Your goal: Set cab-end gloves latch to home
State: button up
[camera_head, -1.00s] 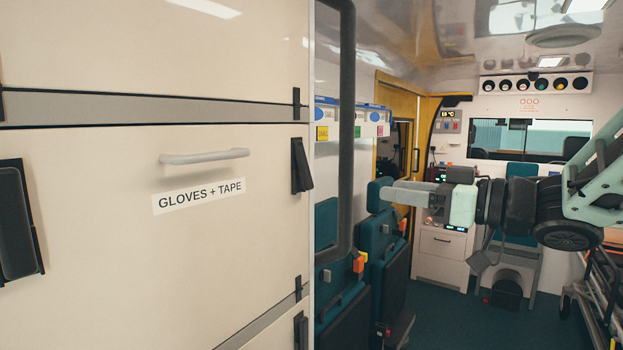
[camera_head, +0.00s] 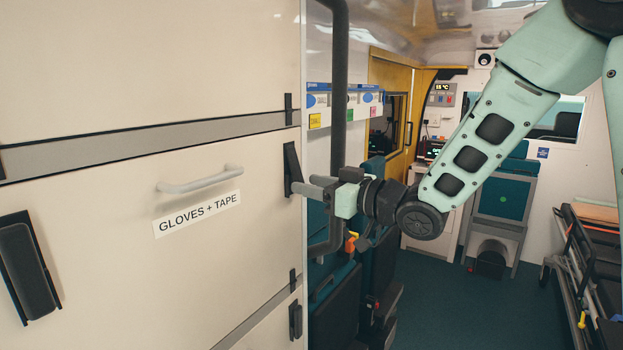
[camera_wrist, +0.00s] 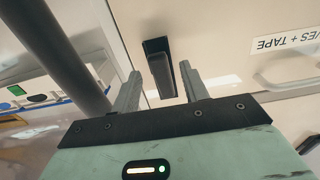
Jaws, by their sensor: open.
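The cab-end gloves latch (camera_head: 291,170) is a black lever on a dark plate at the right edge of the cream "GLOVES + TAPE" front (camera_head: 110,215). In the wrist view the latch (camera_wrist: 162,75) stands out from its plate, its free end towards my gripper. My gripper (camera_head: 302,186) is open at the latch, its grey fingers pointing left at the front. In the wrist view my gripper (camera_wrist: 160,72) has one finger on each side of the latch, with visible gaps.
A dark vertical grab rail (camera_head: 339,110) stands just right of the cabinet, close to my gripper. A grey pull handle (camera_head: 200,180) and another black latch (camera_head: 28,268) are on the same front.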

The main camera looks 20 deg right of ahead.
jog(key=shift+w+a, duration=0.2)
jog(key=shift+w, duration=0.05)
grip_shut()
jog(key=t+b, duration=0.1)
jog(key=b, duration=0.2)
jog(key=f+y+b, duration=0.1)
jog(key=b, duration=0.3)
jog(key=shift+w+a+f+t, duration=0.15)
jog(key=shift+w+f+t, duration=0.1)
jog(key=shift+t, duration=0.15)
jog(key=shift+r+y+b, duration=0.2)
jog(key=shift+y+b, duration=0.1)
jog(key=shift+b, duration=0.2)
